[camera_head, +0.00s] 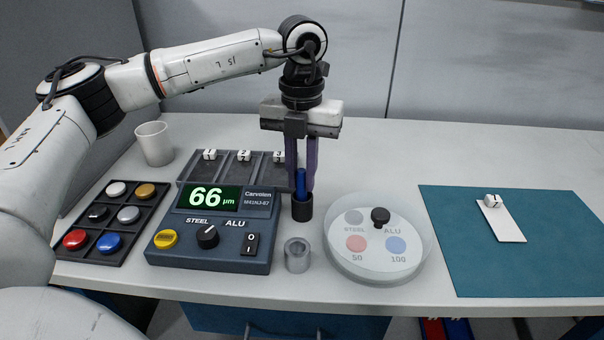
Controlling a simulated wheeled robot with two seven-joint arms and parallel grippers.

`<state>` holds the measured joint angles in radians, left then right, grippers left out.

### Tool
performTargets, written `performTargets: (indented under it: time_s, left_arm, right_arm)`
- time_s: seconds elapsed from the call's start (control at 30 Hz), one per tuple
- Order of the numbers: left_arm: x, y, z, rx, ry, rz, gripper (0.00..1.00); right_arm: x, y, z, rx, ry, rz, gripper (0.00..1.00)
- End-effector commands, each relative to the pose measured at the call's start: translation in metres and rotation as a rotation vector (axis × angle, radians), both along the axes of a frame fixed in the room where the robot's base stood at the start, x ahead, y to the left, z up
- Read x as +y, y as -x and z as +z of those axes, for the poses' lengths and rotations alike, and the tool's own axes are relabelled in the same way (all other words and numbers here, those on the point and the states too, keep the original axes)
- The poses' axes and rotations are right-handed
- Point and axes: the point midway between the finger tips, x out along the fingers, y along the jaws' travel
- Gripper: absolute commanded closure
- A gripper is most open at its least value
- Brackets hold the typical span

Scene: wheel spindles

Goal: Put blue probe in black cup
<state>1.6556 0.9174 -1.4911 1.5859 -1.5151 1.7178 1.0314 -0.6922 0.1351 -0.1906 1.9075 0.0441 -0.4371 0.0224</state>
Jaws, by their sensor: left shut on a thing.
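A blue probe (301,184) stands upright with its lower end inside the black cup (302,209). The cup stands on the table just right of the gauge box. My left gripper (301,172) points straight down above the cup, with its fingers on either side of the probe's upper part. It is shut on the probe. The fingers partly cover the probe's upper part, and the cup hides its lower end. My right gripper is not in view.
The gauge (217,231) reads 66 µm. A metal ring (297,255) stands in front of the cup, and a round clear-covered dish (420,262) is to its right. A tray of coloured discs (78,257) lies left; a teal mat (560,260) lies right. A white cup (154,144) stands back left.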

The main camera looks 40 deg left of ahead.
Motion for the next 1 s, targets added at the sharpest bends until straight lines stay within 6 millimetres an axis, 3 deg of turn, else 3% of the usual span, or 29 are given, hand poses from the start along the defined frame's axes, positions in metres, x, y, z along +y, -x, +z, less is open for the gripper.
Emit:
performTargets:
  time_s: [0.4, 0.43, 0.53, 0.83, 1.0]
  left_arm:
    - [0.000, 0.000, -0.007, -0.001, 0.000, -0.001, 1.00]
    - [0.000, 0.000, -0.007, -0.001, 0.000, -0.001, 0.82]
    - [0.000, 0.000, -0.006, -0.001, 0.000, -0.001, 0.65]
    - [0.000, 0.000, -0.005, -0.001, 0.000, -0.001, 0.65]
    - [-0.001, -0.001, 0.010, -0.005, 0.001, 0.000, 0.65]
  right_arm:
    - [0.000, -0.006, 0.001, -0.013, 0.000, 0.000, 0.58]
    - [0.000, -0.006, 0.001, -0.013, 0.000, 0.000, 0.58]
    - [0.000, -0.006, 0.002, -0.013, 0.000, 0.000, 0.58]
    - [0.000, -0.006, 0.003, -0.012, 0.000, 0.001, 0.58]
    - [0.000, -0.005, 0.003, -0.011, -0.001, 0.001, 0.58]
